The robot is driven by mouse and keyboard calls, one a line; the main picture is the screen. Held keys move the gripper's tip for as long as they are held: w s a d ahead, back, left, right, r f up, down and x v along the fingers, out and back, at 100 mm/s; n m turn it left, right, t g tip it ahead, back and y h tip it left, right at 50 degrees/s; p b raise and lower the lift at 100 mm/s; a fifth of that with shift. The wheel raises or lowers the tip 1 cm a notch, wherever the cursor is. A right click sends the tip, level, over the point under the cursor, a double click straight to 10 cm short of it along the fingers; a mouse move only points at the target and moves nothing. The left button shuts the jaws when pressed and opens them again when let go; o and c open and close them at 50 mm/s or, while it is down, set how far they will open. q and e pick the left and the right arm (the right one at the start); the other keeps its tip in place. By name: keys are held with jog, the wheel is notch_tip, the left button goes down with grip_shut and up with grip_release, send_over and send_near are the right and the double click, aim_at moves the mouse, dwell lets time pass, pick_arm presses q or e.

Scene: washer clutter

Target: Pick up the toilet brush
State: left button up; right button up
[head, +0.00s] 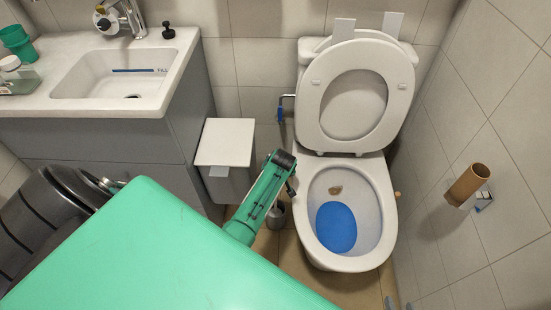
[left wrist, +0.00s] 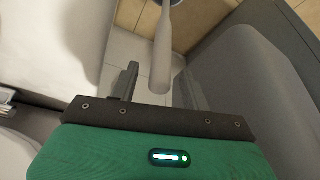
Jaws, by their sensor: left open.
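The toilet brush (left wrist: 163,45) shows in the left wrist view as a pale grey handle running down from the top edge. My left gripper (left wrist: 158,72) is open, with one finger on each side of the handle end and gaps visible between. In the head view, a small grey holder (head: 277,214) stands on the floor left of the toilet, partly behind my green left arm. The brush handle and left fingers cannot be made out clearly there.
The toilet (head: 382,190) has its lid up and stands right of the holder. A white-lidded bin (head: 226,143) and the sink cabinet (head: 90,140) are at the left. A cardboard roll (head: 467,184) sits on the right wall. Floor room around the holder is narrow.

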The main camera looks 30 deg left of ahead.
pick_arm(q)
jog(key=shift+b+x, duration=0.3)
jog(key=shift+x, duration=0.95)
pick_arm(e)
jog(key=shift+w+a+t+y, duration=0.2)
jog(key=shift+a+t, duration=0.1)
jog(key=shift+a, duration=0.2)
jog(key=shift+w+a+t+y, duration=0.1)
jog(key=shift+a+t+y, duration=0.15)
jog(key=shift+a, duration=0.2)
pick_arm(q)
jog(key=shift+c, duration=0.2)
grip_shut()
jog(key=shift+r, duration=0.1)
